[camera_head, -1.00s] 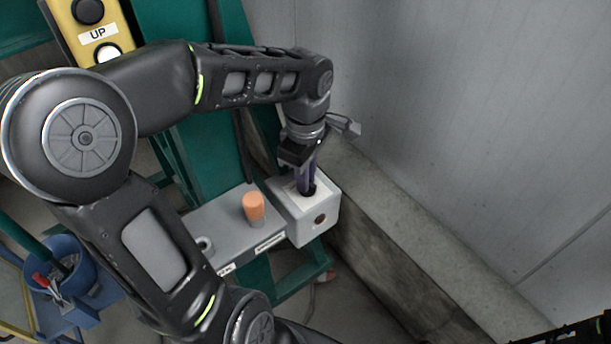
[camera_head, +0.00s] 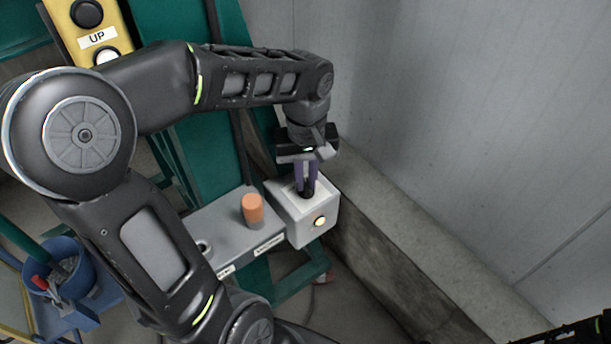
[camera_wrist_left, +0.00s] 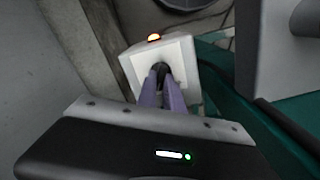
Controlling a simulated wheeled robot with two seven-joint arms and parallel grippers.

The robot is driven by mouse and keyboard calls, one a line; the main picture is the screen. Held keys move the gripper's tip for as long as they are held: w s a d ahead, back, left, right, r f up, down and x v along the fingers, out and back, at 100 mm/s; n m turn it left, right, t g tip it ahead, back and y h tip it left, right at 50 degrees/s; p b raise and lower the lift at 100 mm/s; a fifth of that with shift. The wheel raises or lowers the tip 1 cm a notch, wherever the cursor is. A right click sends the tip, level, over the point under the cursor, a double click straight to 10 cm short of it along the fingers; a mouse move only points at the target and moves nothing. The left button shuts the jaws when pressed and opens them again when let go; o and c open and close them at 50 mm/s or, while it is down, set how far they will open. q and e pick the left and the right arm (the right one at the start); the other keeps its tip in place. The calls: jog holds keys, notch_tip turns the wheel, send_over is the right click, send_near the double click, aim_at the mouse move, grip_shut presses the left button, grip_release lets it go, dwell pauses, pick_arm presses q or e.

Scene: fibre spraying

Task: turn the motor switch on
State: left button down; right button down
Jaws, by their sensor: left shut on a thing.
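The motor switch is a white box (camera_head: 297,230) at the end of a grey panel in the head view. It also shows in the left wrist view (camera_wrist_left: 133,72). A dark knob (camera_wrist_left: 161,69) sits in its pale top plate. My left gripper (camera_head: 307,190) is over the box, its purple fingers shut on the knob and hiding most of it. A round lamp (camera_head: 320,222) on the box's side is lit; it glows orange in the left wrist view (camera_wrist_left: 154,37). My right gripper is not clearly seen.
An orange knob (camera_head: 253,209) stands on the grey panel (camera_head: 217,228) left of the box. A concrete ledge (camera_head: 385,215) and grey wall (camera_head: 460,110) lie to the right. A yellow UP button panel (camera_head: 118,27) and a blue bucket (camera_head: 50,285) are at left.

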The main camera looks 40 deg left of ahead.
aim_at(306, 182)
pick_arm(q)
jog(key=shift+m, duration=0.6)
jog(key=c, duration=1.5)
grip_release()
notch_tip(306, 182, up, 8)
jog(key=shift+f, duration=0.1)
